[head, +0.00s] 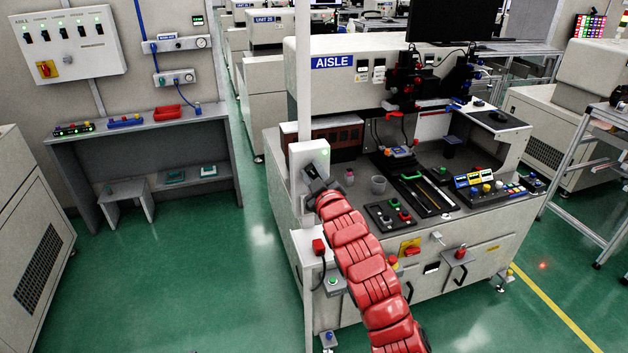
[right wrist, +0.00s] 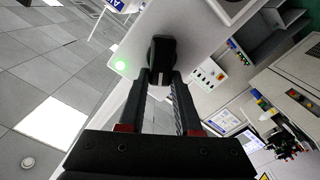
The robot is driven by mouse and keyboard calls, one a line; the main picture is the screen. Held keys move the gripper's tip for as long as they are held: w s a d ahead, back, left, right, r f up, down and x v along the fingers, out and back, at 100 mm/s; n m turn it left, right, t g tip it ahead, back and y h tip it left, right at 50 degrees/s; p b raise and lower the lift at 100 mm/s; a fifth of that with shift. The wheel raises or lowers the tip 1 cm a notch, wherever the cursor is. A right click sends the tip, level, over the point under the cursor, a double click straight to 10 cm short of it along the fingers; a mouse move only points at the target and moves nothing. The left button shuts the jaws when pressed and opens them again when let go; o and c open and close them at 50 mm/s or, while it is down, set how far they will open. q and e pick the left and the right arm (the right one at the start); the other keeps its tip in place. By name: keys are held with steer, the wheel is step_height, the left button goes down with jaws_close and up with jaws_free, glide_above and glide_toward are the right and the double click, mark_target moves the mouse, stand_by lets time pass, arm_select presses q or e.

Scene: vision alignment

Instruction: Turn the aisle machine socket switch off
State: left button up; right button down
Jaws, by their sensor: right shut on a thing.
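The aisle machine (head: 368,90) stands in the middle of the head view, with a blue AISLE sign (head: 332,62). A white socket box (head: 298,158) is on the pole at its left front corner. Its small lamp (head: 325,153) glows green, also in the right wrist view (right wrist: 121,65). My right gripper (head: 311,174) is at the box front. In the right wrist view, its two fingers (right wrist: 161,82) are shut on the black switch (right wrist: 163,50) of the box. In the head view, the gripper partly hides the switch. My left gripper is not in view.
A white wall panel (head: 68,42) with several switches hangs at the upper left, above a grey bench (head: 150,125). Green floor lies open at the left.

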steer(key=n, duration=0.2)
steer(key=shift+a+f+n+b, duration=0.25)
steer(key=shift+n+b, duration=0.1)
steer(key=shift+n, duration=0.05)
steer(key=n, duration=0.2)
steer(key=shift+s+a+f+n, duration=0.1)
steer(key=shift+f+n, duration=0.05)
steer(key=shift+n, duration=0.25)
steer(key=shift+a+f+n+p, duration=0.15)
steer(key=shift+n+p, duration=0.2)
steer(key=shift+n, duration=0.55)
steer(key=shift+d+f+n+p, duration=0.15)
steer(key=shift+n+p, duration=0.25)
steer(key=shift+n, duration=0.5)
steer(key=shift+a+f+n+p, duration=0.15)
steer(key=shift+n+p, duration=0.2)
steer(key=shift+n, duration=0.55)
steer(key=c, duration=0.6)
jaws_free()
steer(key=shift+s, duration=0.1)
